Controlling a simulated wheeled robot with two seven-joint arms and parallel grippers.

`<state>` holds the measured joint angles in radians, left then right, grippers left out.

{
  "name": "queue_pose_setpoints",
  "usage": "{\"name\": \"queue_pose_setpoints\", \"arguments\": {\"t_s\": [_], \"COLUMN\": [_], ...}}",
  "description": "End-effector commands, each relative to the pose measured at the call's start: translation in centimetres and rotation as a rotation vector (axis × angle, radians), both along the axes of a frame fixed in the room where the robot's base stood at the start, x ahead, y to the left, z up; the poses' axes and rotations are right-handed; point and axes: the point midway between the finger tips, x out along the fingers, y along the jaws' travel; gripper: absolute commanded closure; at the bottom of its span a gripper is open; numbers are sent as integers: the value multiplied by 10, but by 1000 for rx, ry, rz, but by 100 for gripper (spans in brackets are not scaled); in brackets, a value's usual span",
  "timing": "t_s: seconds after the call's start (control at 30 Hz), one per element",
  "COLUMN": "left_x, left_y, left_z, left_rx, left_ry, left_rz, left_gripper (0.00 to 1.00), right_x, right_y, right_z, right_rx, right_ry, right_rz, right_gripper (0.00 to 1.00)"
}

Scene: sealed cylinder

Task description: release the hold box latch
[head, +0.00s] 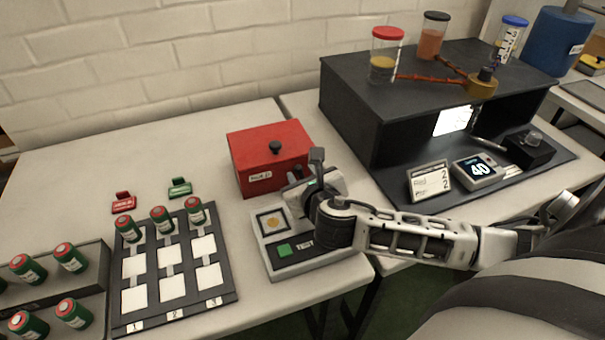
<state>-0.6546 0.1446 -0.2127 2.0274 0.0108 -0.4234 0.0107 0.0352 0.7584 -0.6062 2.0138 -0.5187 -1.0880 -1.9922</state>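The red hold box (265,146) stands on the white table in the middle of the view. My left gripper is not in view.
A grey device with a green button (284,249) sits below my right gripper. A black slotted rack (123,262) holds green, red-capped cylinders to the left. A black bench (350,103) with jars and a display (477,170) stands right.

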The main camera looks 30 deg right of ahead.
Motion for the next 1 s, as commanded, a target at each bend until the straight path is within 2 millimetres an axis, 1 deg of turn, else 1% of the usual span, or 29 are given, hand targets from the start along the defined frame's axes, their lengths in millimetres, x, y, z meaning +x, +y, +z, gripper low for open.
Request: {"name": "queue_pose_setpoints", "arguments": {"t_s": [0.1,0.37,0.4,0.47,0.5,0.53,0.67,0.73,0.83,1.0], "left_x": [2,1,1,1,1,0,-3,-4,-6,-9], "left_y": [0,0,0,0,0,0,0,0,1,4], "left_z": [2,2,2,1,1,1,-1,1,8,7], "left_rx": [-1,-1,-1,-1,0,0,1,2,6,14], "left_ry": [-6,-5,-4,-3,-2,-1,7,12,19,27], "left_rz": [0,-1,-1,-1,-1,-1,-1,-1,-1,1], "left_gripper": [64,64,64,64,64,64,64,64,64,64], "right_x": [6,7,7,7,7,7,7,6,6,6], "right_y": [-2,-2,-2,-2,-2,-2,-2,-3,-5,-6], "right_z": [-2,-3,-3,-3,-3,-3,-3,-1,2,0], "right_rx": [0,0,0,1,1,0,1,20,92,206], "right_ry": [0,0,0,0,0,0,0,-5,-21,-48], "right_rz": [-1,0,0,0,0,0,0,0,0,0], "right_gripper": [67,67,70,87,98,100,100,100,100,100]}}
